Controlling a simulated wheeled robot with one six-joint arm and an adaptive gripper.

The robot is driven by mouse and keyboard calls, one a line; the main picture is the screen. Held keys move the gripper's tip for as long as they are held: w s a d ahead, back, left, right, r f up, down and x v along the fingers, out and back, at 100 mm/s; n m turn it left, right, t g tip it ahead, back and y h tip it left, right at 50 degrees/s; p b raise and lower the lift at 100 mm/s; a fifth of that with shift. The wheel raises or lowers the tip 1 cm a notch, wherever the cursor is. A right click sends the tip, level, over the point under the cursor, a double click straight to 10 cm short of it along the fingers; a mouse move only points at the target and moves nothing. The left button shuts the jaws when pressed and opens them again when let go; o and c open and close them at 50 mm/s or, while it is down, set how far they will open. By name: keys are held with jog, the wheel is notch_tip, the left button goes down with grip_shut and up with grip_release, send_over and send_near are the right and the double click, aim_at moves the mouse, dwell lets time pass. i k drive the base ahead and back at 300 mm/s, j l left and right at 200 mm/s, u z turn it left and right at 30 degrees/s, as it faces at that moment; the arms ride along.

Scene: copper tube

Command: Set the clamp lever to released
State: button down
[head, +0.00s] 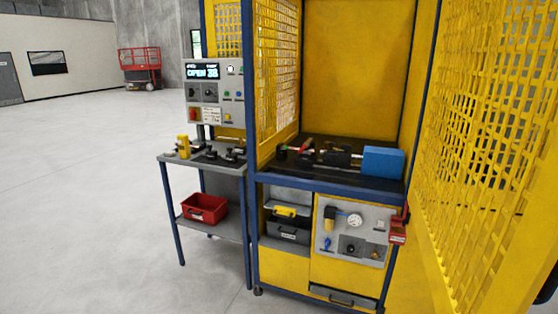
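A yellow machine cell with blue frame posts stands in the middle of the head view. On its dark work bed (340,172) sits a row of small dark fixtures (336,157) with a blue block (383,162) at the right end. A small red-tipped part (307,143) sticks up at the left of this row; it may be the clamp lever, but it is too small to tell, and so is its position. My gripper is not in view.
The yellow mesh door (485,130) stands open at the right. A control panel (213,97) reading "OPEN" is at the left, above a side table (205,160) with small tools. A red bin (205,209) sits on its lower shelf. Floor at left is clear.

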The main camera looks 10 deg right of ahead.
aim_at(306, 145)
jog(key=i+j, duration=0.3)
jog(key=i+j+z, duration=0.1)
jog(key=i+j, duration=0.15)
jog(key=j, duration=0.2)
jog(key=i+j, duration=0.3)
jog(key=i+j+z, duration=0.1)
jog(key=i+j, duration=0.15)
jog(key=j, duration=0.25)
jog(key=i+j, duration=0.25)
jog(key=j, duration=0.2)
jog(key=i+j, duration=0.1)
jog(key=i, duration=0.35)
jog(key=i+j+z, duration=0.1)
jog(key=i, duration=0.4)
jog(key=i+j, duration=0.1)
jog(key=i, duration=0.35)
jog(key=z, duration=0.05)
